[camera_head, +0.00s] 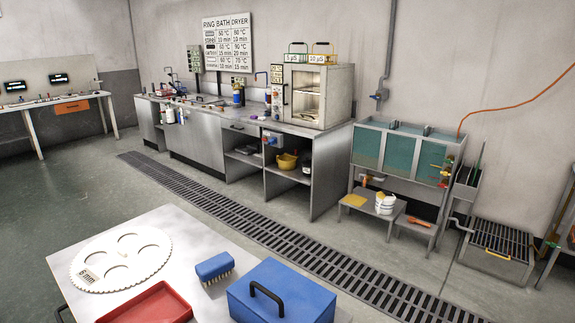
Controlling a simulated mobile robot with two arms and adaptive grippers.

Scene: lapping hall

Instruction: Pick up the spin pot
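I cannot tell for sure which thing is the spin pot. A small white pot (385,205) with dark marks stands upright on a low grey bench (367,207) in front of the teal-fronted tanks. A yellow bowl-like vessel (287,161) sits on the open shelf under the long counter. Both are across the floor, beyond the near table. Neither of my grippers is in view.
The near white table (187,230) holds a toothed white disc (122,258), a blue brush (214,267), a red tray (147,307) and a blue box (283,295). A floor grate (300,243) runs between this table and the counter. Open floor (60,195) lies left.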

